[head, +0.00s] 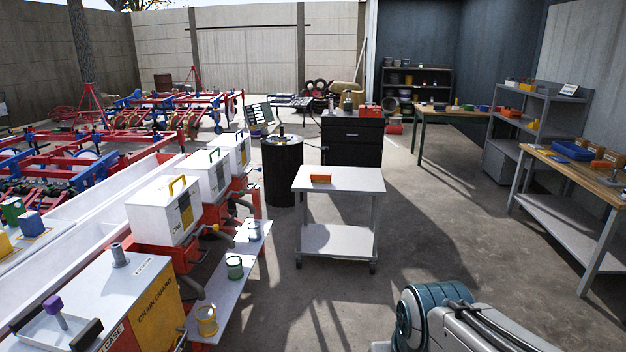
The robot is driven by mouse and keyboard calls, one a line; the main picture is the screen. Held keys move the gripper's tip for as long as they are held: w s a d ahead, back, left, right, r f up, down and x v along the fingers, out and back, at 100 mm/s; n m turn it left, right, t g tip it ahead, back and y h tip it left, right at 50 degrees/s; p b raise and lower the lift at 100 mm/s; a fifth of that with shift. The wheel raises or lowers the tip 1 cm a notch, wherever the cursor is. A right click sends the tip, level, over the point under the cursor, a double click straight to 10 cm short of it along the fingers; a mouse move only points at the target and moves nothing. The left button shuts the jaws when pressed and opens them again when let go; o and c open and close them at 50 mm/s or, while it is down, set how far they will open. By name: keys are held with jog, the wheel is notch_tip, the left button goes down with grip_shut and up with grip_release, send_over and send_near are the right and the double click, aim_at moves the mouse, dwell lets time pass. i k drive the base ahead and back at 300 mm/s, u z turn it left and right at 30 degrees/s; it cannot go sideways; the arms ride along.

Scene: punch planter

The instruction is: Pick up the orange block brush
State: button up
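An orange block-shaped thing (320,178) lies on the top of a light grey two-tier cart (355,183) in the middle of the head view. It is small here, and I cannot tell whether it is the orange block brush; no bristles show. Part of my own arm, grey with a teal joint, shows at the bottom right, well in front of the cart. My gripper is out of the picture.
White planter boxes (165,208) and a narrow shelf with cups (235,268) line the left. A black drum (282,170) and black cabinet (351,140) stand behind the cart. A workbench (590,178) stands at right. The floor (450,215) right of the cart is clear.

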aim_at(315, 177)
jog(key=z, duration=0.55)
jog(key=k, duration=0.65)
jog(key=z, duration=0.05)
jog(key=i, duration=1.1)
jog(key=u, duration=1.2)
jog(key=i, duration=3.5)
jog(key=z, duration=0.95)
jog(key=i, duration=1.3)
jog(key=z, duration=0.6)
